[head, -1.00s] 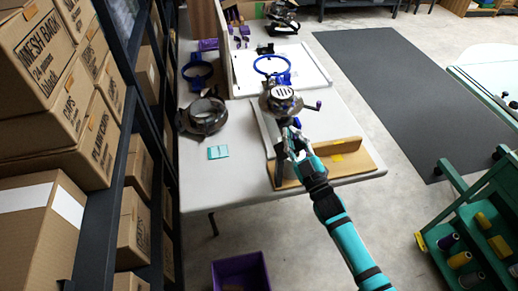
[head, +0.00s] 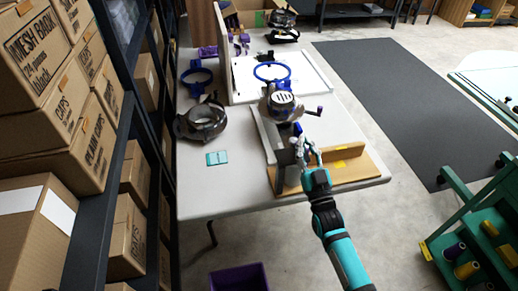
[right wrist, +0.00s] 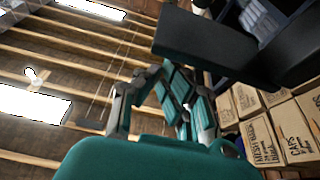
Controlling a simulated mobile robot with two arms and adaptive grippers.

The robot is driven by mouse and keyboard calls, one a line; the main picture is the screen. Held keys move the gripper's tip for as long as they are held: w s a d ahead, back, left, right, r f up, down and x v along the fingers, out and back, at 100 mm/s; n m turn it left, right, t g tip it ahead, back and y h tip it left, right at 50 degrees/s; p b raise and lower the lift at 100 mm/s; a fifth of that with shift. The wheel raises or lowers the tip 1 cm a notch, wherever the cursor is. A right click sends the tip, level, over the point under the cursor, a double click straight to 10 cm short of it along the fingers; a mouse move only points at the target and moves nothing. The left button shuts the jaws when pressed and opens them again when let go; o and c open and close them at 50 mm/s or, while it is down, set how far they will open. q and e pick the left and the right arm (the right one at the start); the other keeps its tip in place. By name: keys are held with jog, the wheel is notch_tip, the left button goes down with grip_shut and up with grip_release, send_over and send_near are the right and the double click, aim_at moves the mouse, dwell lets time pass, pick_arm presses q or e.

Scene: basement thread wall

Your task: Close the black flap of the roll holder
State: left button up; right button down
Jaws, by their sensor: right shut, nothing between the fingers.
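The roll holder stands on a wooden base (head: 352,170) at the front of the white table, with a grey upright panel (head: 267,135). I cannot clearly pick out its black flap in the head view. My right gripper (head: 312,150) is just right of the holder's upright parts, over the base, and holds nothing; contact cannot be told. In the right wrist view, the teal gripper (right wrist: 165,95) points up past a dark flat panel (right wrist: 205,45), which may be the flap. My left gripper is not in view.
A silver round head with a crank (head: 281,104) stands just behind the holder. A dark ring-shaped device (head: 202,122) and a teal card (head: 217,158) lie to the left on the table. Boxes on a shelf (head: 125,235) line the left. A green cart (head: 470,225) stands right.

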dwell(0.4)
jog(key=shift+s+f, duration=0.15)
jog(key=shift+s, duration=0.05)
jog(key=v, duration=1.1)
jog(key=shift+s, duration=0.25)
jog(key=shift+d, duration=0.1)
